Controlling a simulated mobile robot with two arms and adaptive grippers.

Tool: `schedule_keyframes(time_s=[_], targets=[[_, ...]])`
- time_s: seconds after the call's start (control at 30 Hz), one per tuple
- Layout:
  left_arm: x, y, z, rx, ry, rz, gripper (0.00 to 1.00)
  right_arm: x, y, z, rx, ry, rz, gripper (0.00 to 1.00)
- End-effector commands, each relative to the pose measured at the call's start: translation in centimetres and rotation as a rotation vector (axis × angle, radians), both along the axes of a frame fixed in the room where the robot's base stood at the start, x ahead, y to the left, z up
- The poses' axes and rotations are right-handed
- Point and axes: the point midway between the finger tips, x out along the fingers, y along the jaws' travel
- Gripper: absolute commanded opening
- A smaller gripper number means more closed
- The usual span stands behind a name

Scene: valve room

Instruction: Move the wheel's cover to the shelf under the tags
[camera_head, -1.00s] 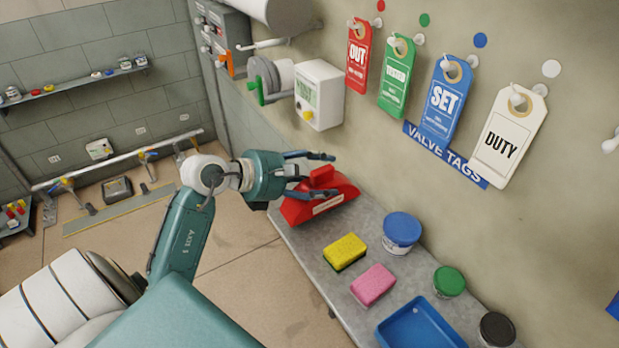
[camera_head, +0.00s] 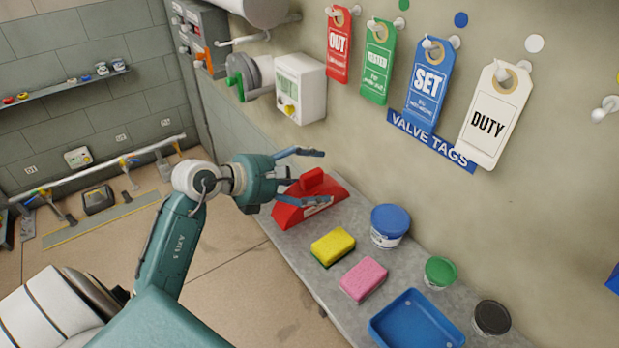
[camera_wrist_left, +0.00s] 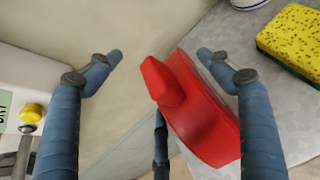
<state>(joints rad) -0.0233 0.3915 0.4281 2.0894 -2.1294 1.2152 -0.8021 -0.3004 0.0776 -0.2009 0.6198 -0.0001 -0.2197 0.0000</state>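The wheel's cover, a red domed piece with a grip block on top (camera_head: 296,213), rests at the far end of the grey shelf (camera_head: 335,285) along the wall under the valve tags (camera_head: 430,140). My left gripper (camera_head: 318,176) is open beside the cover; one finger passes in front of it in the head view. In the left wrist view the cover (camera_wrist_left: 195,115) lies between the spread fingers, nearer the right one, and neither finger clamps it. The grey wheel with a green handle (camera_head: 240,80) on the wall is uncovered. My right gripper is not in view.
On the shelf are a yellow sponge (camera_head: 332,246), a pink sponge (camera_head: 363,279), a blue-lidded tub (camera_head: 389,226), a green-lidded jar (camera_head: 440,272), a dark-lidded jar (camera_head: 491,318) and a blue tray (camera_head: 375,325). A white box (camera_head: 300,92) juts from the wall above my left gripper.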

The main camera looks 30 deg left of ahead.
Motion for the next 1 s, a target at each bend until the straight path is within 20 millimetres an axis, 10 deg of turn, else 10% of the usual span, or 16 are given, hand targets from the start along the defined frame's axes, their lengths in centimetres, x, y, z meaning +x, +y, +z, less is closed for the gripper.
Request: schedule_keyframes(time_s=[0.33, 1.0], targets=[[-1.0, 0.5, 0.4, 0.003, 0.002, 0.001, 0.79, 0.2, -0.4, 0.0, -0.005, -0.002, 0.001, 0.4], [-9.7, 4.3, 5.3, 0.002, 0.001, 0.0, 0.79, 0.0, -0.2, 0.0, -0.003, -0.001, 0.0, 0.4]])
